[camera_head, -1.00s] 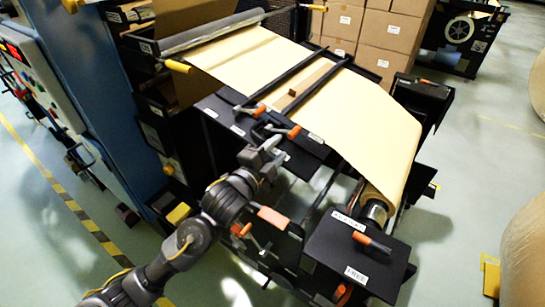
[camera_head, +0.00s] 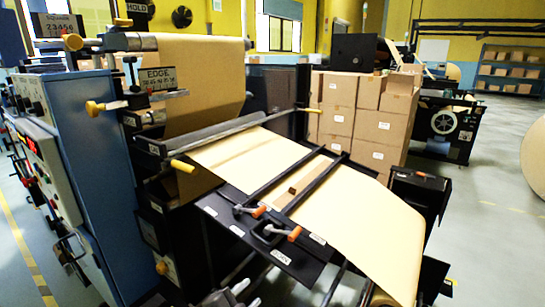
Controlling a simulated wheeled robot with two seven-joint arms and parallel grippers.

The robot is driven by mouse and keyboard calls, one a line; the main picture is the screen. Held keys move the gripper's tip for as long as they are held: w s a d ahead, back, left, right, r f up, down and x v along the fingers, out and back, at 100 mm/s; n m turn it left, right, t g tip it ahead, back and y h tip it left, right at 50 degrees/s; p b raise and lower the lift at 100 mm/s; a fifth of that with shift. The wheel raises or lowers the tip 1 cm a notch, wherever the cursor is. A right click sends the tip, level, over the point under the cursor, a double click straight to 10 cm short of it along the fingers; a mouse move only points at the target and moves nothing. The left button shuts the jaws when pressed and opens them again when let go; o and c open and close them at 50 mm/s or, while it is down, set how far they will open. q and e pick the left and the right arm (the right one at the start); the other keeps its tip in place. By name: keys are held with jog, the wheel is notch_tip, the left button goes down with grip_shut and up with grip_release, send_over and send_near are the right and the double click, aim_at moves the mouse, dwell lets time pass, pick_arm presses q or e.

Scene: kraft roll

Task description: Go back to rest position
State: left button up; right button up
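The machine carries a web of kraft paper (camera_head: 365,225) crossed by two black bars. A blue cabinet (camera_head: 85,165) with controls stands at left. Stacked cardboard boxes (camera_head: 370,125) are behind. Part of a large roll (camera_head: 537,155) is at the right edge, with open floor beside it.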

pick_arm(q)
jog(key=s+a+f+n+g+y, duration=0.2)
jog(key=s+a+f+n+g, duration=0.15)
jog(key=s+a+f, duration=0.4)
jog(key=s+a+f+n+g+y, duration=0.25)
jog(key=s+a+f+n, duration=0.2)
jog(key=s, duration=0.65)
jog(key=s+a+f+n+g+y, duration=0.2)
jog(key=s+a+f+n+g, duration=0.25)
jog(key=s+a, duration=0.4)
notch_tip(320, 180, down, 27)
jog(key=s+d, duration=0.2)
jog(key=s+a+f+g, duration=0.1)
jog(key=s+a+f, duration=0.2)
jog(key=s+f, duration=1.2)
jog(key=shift+s+f+g, duration=0.2)
jog(key=shift+s+g, duration=0.15)
jog(key=shift+s, duration=0.2)
